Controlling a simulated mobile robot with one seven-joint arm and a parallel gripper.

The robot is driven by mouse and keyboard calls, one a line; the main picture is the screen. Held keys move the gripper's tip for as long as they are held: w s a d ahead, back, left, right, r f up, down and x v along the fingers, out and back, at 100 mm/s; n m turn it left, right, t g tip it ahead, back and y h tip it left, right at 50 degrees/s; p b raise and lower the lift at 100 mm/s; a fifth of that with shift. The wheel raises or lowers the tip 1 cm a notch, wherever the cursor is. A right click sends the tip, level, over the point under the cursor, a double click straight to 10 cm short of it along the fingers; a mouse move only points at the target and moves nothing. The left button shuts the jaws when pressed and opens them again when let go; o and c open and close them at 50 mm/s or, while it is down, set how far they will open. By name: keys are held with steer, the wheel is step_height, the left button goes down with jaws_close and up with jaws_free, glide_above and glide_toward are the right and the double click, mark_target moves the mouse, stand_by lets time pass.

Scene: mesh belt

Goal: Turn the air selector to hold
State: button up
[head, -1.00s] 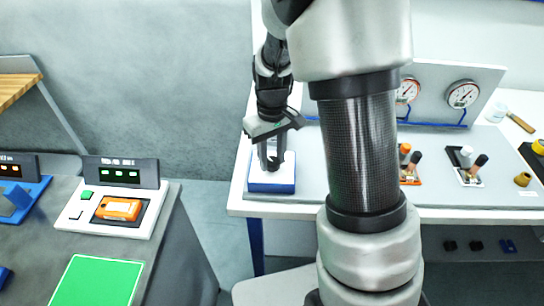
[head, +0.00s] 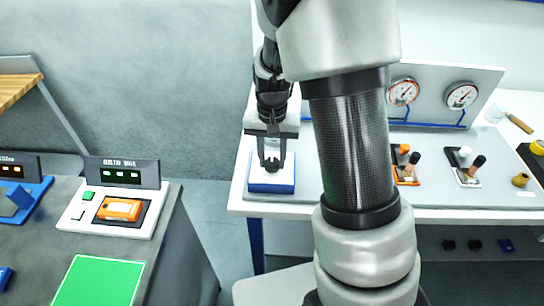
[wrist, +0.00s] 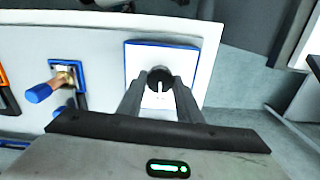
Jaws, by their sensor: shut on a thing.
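The air selector is a white-topped box with blue sides (head: 271,186) at the left end of the white table; it also shows in the wrist view (wrist: 190,54). A round black knob (wrist: 159,75) with a white pointer line stands on its top. My gripper (head: 272,165) points down at the box. In the wrist view my gripper (wrist: 160,88) has one finger on each side of the knob and is shut on it. The pointer line runs nearly up and down in that view. The fingers hide the knob's sides, and no position marks are readable.
Two gauges (head: 403,91) (head: 462,95) stand on a grey panel at the back. An orange-based valve (head: 405,168) and a white-based valve (head: 466,168) stand to the right. A blue-handled valve (wrist: 40,92) shows in the wrist view. A separate grey bench (head: 40,225) stands at left.

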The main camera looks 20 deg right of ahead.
mark_target(272, 162)
steer(key=shift+m, duration=0.5)
steer(key=o, duration=1)
steer(key=shift+o, duration=0.2)
step_height(272, 162, up, 18)
steer(key=shift+f+p, duration=0.25)
steer(key=shift+p, duration=0.2)
